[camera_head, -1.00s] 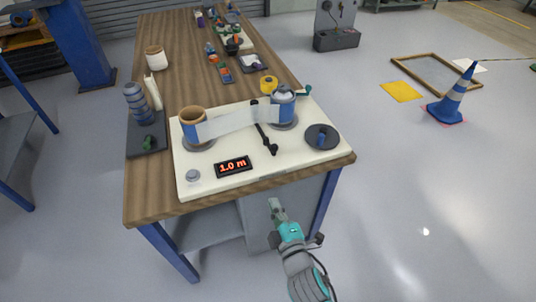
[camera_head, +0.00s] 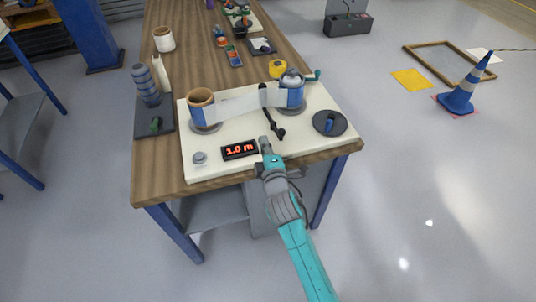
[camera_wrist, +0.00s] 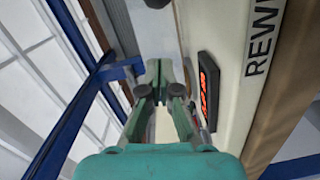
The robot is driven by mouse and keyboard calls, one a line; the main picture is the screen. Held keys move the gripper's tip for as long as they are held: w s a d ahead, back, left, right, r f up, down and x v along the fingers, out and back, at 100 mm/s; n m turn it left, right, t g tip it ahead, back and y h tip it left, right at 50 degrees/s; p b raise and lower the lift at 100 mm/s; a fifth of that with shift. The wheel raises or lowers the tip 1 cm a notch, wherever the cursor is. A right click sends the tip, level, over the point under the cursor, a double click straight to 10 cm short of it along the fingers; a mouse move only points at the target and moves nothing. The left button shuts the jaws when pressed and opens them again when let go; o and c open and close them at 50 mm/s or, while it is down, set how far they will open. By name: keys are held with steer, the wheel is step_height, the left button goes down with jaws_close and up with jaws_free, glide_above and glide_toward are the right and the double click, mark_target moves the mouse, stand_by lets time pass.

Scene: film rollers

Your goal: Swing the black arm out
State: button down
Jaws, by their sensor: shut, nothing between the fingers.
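The black arm (camera_head: 268,115) lies on the white board (camera_head: 221,172) on the bench, running from beside the right roller (camera_head: 291,92) toward the front edge and ending in a dark knob (camera_head: 280,134). A pale film strip (camera_head: 240,103) spans from the left roller (camera_head: 202,110) to the right one and crosses the arm's far part. My gripper (camera_head: 266,143) is shut and empty, its tips at the board's front part, just left of the knob in the picture. I cannot tell whether they touch it. In the wrist view my gripper (camera_wrist: 158,68) shows closed fingers; the black arm is not recognisable there.
A red-lit display (camera_head: 240,150) reading 1.0 m sits left of my fingers; it also shows in the wrist view (camera_wrist: 207,90). A grey knob (camera_head: 200,158) is farther left. A dark disc with a blue peg (camera_head: 330,123) is to the right.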

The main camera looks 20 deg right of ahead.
steer(key=shift+w+d+f, duration=0.15)
steer(key=shift+w+d, duration=0.1)
steer(key=shift+d, duration=0.4)
steer(key=shift+w+d+f, duration=0.1)
steer(key=shift+w+d, duration=0.1)
steer(key=shift+d, duration=0.45)
steer(key=shift+w+d+f, duration=0.15)
steer(key=shift+w+d, duration=0.1)
steer(key=shift+d, duration=0.4)
steer(key=shift+d, duration=0.1)
